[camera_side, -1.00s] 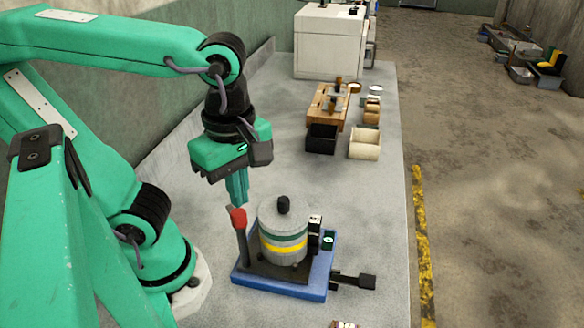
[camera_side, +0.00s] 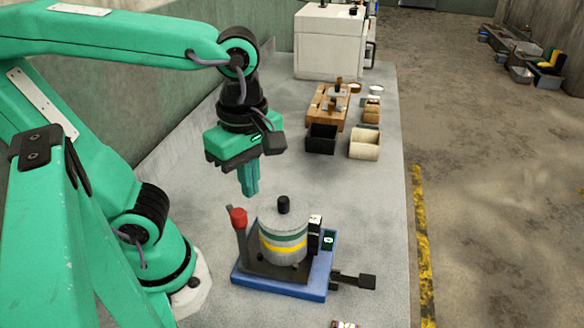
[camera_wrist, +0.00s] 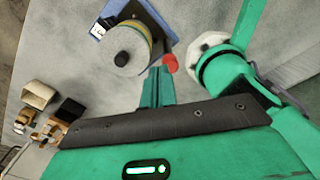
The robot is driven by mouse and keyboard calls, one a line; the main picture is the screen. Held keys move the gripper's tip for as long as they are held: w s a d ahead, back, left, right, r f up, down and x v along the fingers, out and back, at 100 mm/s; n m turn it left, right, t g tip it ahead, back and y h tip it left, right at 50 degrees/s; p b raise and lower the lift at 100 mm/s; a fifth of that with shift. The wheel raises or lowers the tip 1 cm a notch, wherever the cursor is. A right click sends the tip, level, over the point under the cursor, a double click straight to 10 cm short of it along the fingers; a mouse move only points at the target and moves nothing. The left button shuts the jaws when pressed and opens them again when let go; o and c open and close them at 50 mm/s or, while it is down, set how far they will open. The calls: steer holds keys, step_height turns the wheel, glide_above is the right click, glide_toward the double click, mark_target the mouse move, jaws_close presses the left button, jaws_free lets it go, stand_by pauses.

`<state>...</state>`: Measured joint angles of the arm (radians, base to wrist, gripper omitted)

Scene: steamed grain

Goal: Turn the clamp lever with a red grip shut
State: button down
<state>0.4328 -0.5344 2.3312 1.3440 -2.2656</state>
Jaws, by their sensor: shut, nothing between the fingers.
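The clamp lever's red grip (camera_side: 238,217) tops a dark upright rod at the left of a blue base plate (camera_side: 300,291). The red grip also shows in the wrist view (camera_wrist: 170,63). A grey round pot (camera_side: 284,238) with a yellow band and black knob sits on the base, just right of the lever. My gripper (camera_side: 251,192) is shut and empty, its fingers pointing down. It is above and slightly right of the red grip in the side view, apart from it. In the wrist view the fingertips (camera_wrist: 160,70) appear close beside the red grip.
A black side handle (camera_side: 354,281) sticks out right of the base. Behind stand a black bin (camera_side: 321,138), a cream bin (camera_side: 364,143), a wooden rack (camera_side: 328,107) and a white machine (camera_side: 329,45). The grey bench between the pot and bins is clear.

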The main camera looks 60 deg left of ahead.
step_height(320, 180, down, 6)
stand_by(0.6)
steer(key=shift+f, duration=0.1)
steer(key=shift+s+a, duration=0.15)
steer(key=shift+a, duration=0.05)
stand_by(0.6)
steer(key=shift+s+d, duration=0.3)
steer(key=shift+s, duration=0.3)
stand_by(0.4)
steer(key=shift+s, duration=0.45)
stand_by(0.4)
steer(key=shift+d, duration=0.4)
steer(key=shift+r, duration=0.2)
steer(key=shift+r, duration=2.85)
